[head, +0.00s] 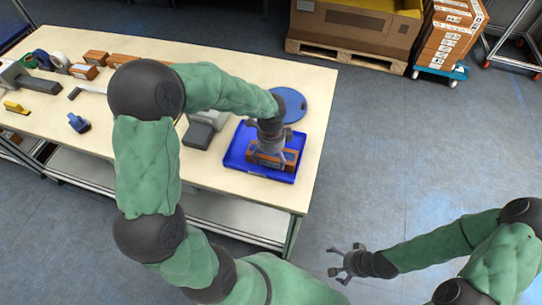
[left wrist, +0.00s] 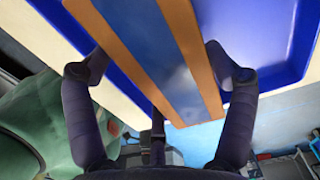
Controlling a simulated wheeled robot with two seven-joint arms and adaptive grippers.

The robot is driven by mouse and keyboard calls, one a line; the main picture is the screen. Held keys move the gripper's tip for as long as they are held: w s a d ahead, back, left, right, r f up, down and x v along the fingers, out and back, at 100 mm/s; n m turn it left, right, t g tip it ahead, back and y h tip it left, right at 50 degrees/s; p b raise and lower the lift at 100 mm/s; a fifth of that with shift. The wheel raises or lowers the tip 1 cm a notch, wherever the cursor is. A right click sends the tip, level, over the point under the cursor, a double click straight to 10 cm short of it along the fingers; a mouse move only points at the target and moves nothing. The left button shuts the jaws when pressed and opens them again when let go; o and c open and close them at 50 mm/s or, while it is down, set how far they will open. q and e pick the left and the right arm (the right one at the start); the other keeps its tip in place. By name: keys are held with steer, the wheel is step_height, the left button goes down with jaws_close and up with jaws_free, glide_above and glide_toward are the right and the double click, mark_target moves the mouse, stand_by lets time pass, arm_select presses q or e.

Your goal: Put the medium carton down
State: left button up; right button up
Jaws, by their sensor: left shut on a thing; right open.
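The medium carton (head: 272,162) is brown with a darker band and sits in my left gripper (head: 270,152), over the blue tray (head: 233,163) at the table's right end. In the left wrist view the carton (left wrist: 200,60) shows brown strips along a blue-grey glossy middle. The left gripper's fingers (left wrist: 158,75) close on its two sides. The blue tray (left wrist: 268,30) lies behind it. I cannot tell whether the carton touches the tray floor. My right gripper (head: 342,263) is open and empty, off the table over the floor.
A round blue disc (head: 291,104) lies just behind the tray. A grey device (head: 200,133) stands left of the tray. Small brown boxes (head: 96,57), tape rolls (head: 42,60) and a blue item (head: 78,123) are further left. The table's right edge is close to the tray.

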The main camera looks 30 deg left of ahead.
mark_target(271, 156)
arm_select(q)
steer(key=o, duration=1.3)
steer(key=shift+f, duration=0.15)
step_height(271, 156, up, 12)
steer(key=p, duration=0.3)
steer(key=shift+r+p, duration=0.2)
steer(key=shift+p, duration=0.1)
